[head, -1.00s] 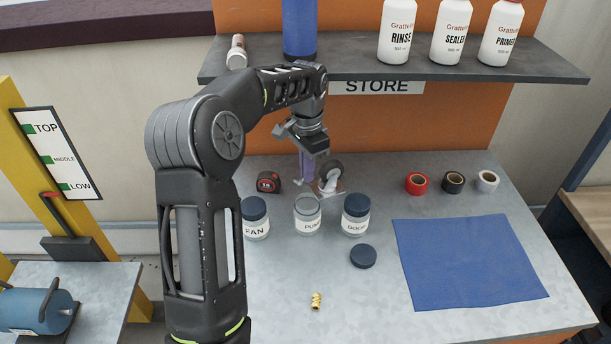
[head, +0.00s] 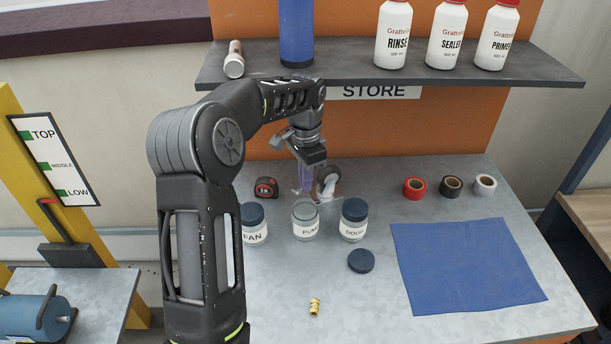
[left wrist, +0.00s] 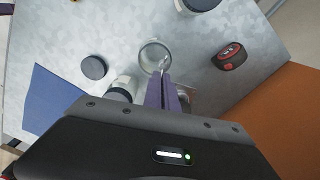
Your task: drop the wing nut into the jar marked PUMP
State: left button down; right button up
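The jar marked PUMP (head: 305,229) stands on the grey bench without a lid, between the jars marked FAN (head: 254,235) and DOOR (head: 353,230). My left gripper (head: 304,190) is above the bench behind the PUMP jar, fingers pointing down. In the left wrist view its purple fingers (left wrist: 163,76) are close together and overlap the edge of the open jar (left wrist: 153,54). A small pale metal piece, apparently the wing nut (left wrist: 163,63), shows at the fingertips; its shape is hard to make out. My right gripper is out of view.
A dark lid (head: 361,261) and a brass fitting (head: 314,307) lie in front of the jars. A tape measure (head: 266,188) and a tape dispenser (head: 328,179) stand behind them. The shelf (head: 440,76) overhangs the back. A blue cloth (head: 468,267) lies right.

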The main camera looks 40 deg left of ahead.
pick_arm(q)
notch_tip(320, 180, down, 4)
jog(key=shift+f+b, duration=0.2)
jog(key=shift+b, duration=0.9)
jog(key=c, duration=2.1)
grip_release()
jog(key=shift+c, duration=0.2)
jog(key=o, duration=0.5)
jog(key=shift+o, duration=0.2)
jog(key=shift+r, duration=0.1)
notch_tip(320, 180, up, 8)
jog(key=b, duration=0.1)
